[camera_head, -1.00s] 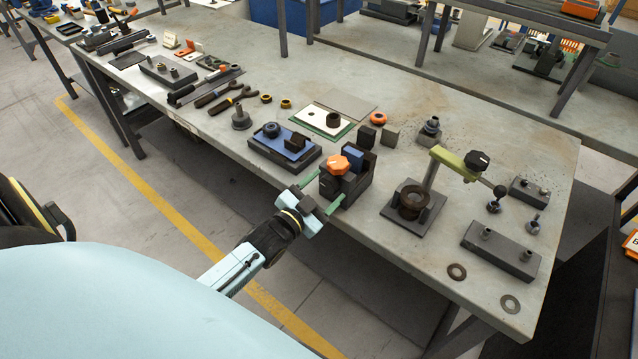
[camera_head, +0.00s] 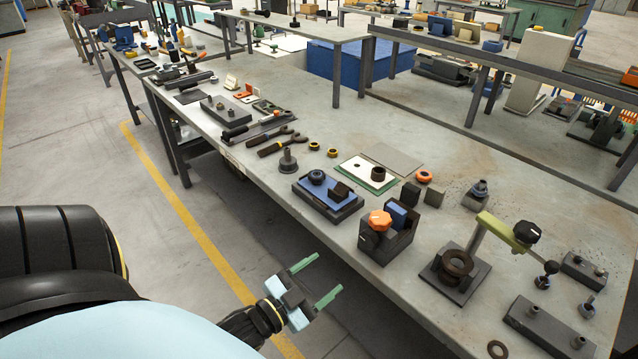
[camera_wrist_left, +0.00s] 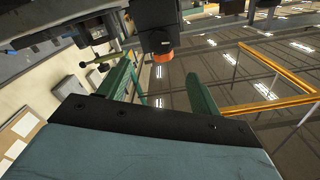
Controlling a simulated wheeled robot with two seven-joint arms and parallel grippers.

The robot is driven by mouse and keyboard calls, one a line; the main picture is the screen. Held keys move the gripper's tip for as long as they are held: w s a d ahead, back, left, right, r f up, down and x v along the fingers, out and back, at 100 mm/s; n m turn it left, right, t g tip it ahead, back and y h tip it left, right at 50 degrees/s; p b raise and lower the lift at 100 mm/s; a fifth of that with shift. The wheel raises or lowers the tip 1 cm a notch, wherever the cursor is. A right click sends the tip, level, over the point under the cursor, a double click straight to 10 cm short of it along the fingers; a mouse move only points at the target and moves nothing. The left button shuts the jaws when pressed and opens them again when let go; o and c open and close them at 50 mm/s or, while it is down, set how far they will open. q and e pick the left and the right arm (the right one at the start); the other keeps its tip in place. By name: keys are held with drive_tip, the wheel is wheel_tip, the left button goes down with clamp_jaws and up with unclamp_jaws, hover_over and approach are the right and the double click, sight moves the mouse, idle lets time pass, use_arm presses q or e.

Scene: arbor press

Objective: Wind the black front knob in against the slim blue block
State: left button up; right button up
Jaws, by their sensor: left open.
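A dark fixture (camera_head: 402,246) stands at the bench's near edge, with an orange knob (camera_head: 380,220) on top and a slim blue block (camera_head: 398,213) upright behind that knob. The black front knob (camera_head: 367,241) appears as a dark shape on the fixture's near side, hard to separate from the body. I cannot tell whether anything touches the blue block. My left gripper (camera_head: 328,274) is open and empty, off the bench's near edge and apart from the fixture. In the left wrist view its green fingers (camera_wrist_left: 160,80) are spread, with the orange knob (camera_wrist_left: 163,57) beyond them.
A blue-topped fixture (camera_head: 322,203) stands left of the dark fixture. A small press with a green arm (camera_head: 508,231) stands to the right. Dark blocks (camera_head: 411,193), an orange ring (camera_head: 424,176) and a green-edged plate (camera_head: 353,166) lie behind. Open floor lies before the bench.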

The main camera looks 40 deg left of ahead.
sight(366, 243)
use_arm(q)
drive_tip(key=w+n+b, duration=0.2)
drive_tip(key=w, duration=0.2)
drive_tip(key=w+n+b, duration=0.2)
drive_tip(key=w, duration=0.3)
drive_tip(key=w+d+n+b, duration=0.1)
drive_tip(key=w+n+b, duration=0.2)
drive_tip(key=w, duration=0.1)
drive_tip(key=shift+w+d+f, duration=0.1)
drive_tip(key=shift+w, duration=0.25)
idle(0.3)
drive_tip(key=c, duration=1)
drive_tip(key=shift+o, duration=0.2)
drive_tip(key=shift+m+p, duration=0.4)
drive_tip(key=shift+p, duration=0.2)
